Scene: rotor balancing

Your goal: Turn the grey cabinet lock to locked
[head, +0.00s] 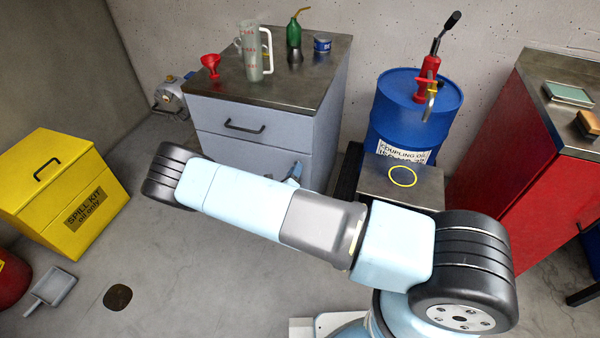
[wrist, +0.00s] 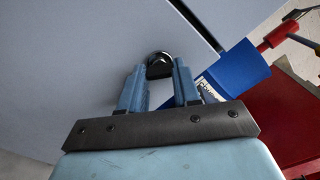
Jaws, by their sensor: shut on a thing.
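The grey cabinet (head: 325,130) stands against the back wall, with a drawer above a door. Its lock (wrist: 159,58) shows in the wrist view as a small round metal piece with a dark part on the grey door face. My gripper (wrist: 158,76) is at the lock, its two blue fingers on either side of the dark part and shut on it. In the head view my arm reaches across the front of the cabinet and hides the lock. I cannot tell which way the lock is turned.
A blue drum (head: 395,115) with a red hand pump stands right of the cabinet, behind a low metal-topped stand (head: 375,190). A red cabinet (head: 510,150) is farther right. A yellow spill kit box (head: 95,215) is at left.

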